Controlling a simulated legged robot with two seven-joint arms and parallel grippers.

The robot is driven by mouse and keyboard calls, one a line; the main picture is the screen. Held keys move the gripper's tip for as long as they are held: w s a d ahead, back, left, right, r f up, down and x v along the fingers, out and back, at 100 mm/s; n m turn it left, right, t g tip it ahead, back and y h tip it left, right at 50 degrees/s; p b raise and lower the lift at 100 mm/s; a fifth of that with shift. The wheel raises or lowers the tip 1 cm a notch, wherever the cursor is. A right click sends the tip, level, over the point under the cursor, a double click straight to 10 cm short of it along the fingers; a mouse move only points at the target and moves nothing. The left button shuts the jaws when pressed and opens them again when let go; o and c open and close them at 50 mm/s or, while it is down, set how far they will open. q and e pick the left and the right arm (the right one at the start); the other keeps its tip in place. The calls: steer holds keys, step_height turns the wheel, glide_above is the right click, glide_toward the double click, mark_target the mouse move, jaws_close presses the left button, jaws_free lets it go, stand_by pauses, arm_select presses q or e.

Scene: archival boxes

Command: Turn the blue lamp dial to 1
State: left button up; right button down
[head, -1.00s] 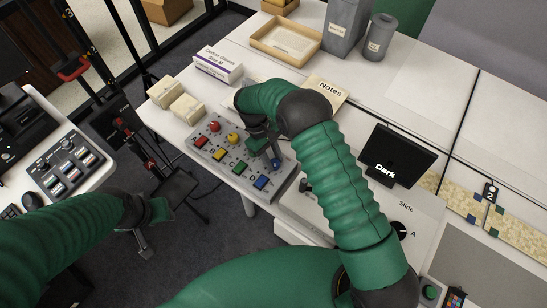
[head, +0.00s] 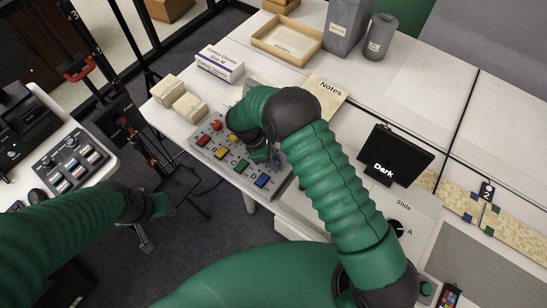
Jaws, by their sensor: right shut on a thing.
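The grey lamp panel (head: 222,170) lies near the left edge of the white table, with a row of coloured dials and a row of coloured buttons. The blue lamp dial (head: 278,158) is at the right end of the dial row, and only a little blue shows beside my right gripper. My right gripper (head: 273,160) is shut on the blue lamp dial. Its fingers and the dial's pointer are too small and covered to read. The blue button (head: 262,181) lies in front of it. My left gripper (head: 150,240) hangs off the table at lower left, its jaws unclear.
Red (head: 216,125) and yellow (head: 233,138) dials stand on the panel's left half. Cream boxes (head: 187,106), a glove box (head: 219,63) and a Notes pad (head: 329,91) lie behind. A "Dark" screen (head: 396,155) stands right of my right arm.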

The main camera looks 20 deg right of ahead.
steer(key=shift+w+r, duration=0.1)
steer(key=shift+w, duration=0.05)
stand_by(0.3)
steer(key=c, duration=1)
jaws_free()
steer(key=v, duration=0.8)
steer(key=b+v, duration=0.1)
steer(key=v, duration=0.7)
steer(key=shift+w+a+r, duration=0.1)
steer(key=shift+a+r, duration=0.1)
steer(key=shift+a, duration=0.15)
steer(key=shift+d, duration=0.1)
steer(key=s+d+m+t+y, duration=0.1)
steer(key=s+d+m, duration=0.3)
steer(key=s+m, duration=0.1)
steer(key=s+d+m+t+y, duration=0.1)
steer(key=s+d+m, duration=0.3)
steer(key=s, duration=0.2)
steer(key=s+d+m+t+y, duration=0.1)
steer(key=s+d+m+y, duration=0.1)
steer(key=s+m, duration=0.3)
steer(key=shift+s+d+r+m+t, duration=0.2)
steer(key=shift+s+d, duration=0.1)
steer(key=shift+d, duration=0.15)
steer(key=shift+s+d+r+m+t, duration=0.1)
steer(key=shift+s+d+t, duration=0.15)
steer(key=shift+d, duration=0.2)
